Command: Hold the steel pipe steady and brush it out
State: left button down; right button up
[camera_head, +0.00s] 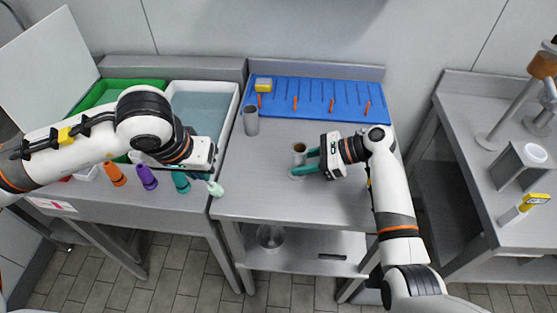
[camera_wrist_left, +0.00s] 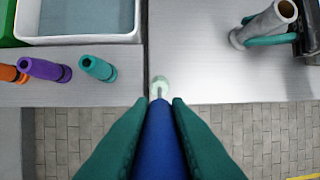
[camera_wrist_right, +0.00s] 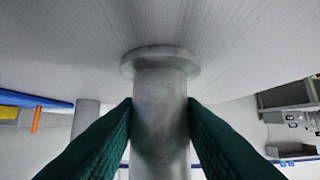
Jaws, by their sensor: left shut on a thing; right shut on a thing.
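The steel pipe (camera_head: 299,149) stands upright on its round flange on the middle table. My right gripper (camera_head: 305,163) is shut around it from the right; the grip also shows in the right wrist view, where the pipe (camera_wrist_right: 160,115) sits between the green fingers. My left gripper (camera_wrist_left: 158,140) is shut on a brush with a blue handle (camera_wrist_left: 158,150) and a pale green head (camera_wrist_left: 160,84). In the head view the brush head (camera_head: 215,188) is over the table's front-left corner, left of the pipe and apart from it.
A second grey pipe (camera_head: 251,121) stands behind the steel pipe. A blue rack (camera_head: 318,97) with orange pegs and a yellow block lies at the back. Orange, purple (camera_head: 147,177) and teal fittings stand at left, before a white basin (camera_head: 237,92) and green crate.

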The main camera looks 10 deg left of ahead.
pick_arm(q)
jog(key=w+d+r+g, duration=0.2)
jog(key=w+d+r, duration=0.45)
jog(key=d, duration=0.35)
jog(key=w+d+r+g, duration=0.1)
jog(key=w+d+r, duration=0.5)
jog(key=w+d, duration=0.25)
notch_tip(320, 180, down, 7)
jog(key=s, duration=0.1)
jog(key=shift+d+y, duration=0.25)
jog(key=shift+y, duration=0.15)
jog(key=shift+f, duration=0.15)
notch_tip(320, 180, down, 4)
jog(key=shift+f, duration=0.2)
dwell(5.0)
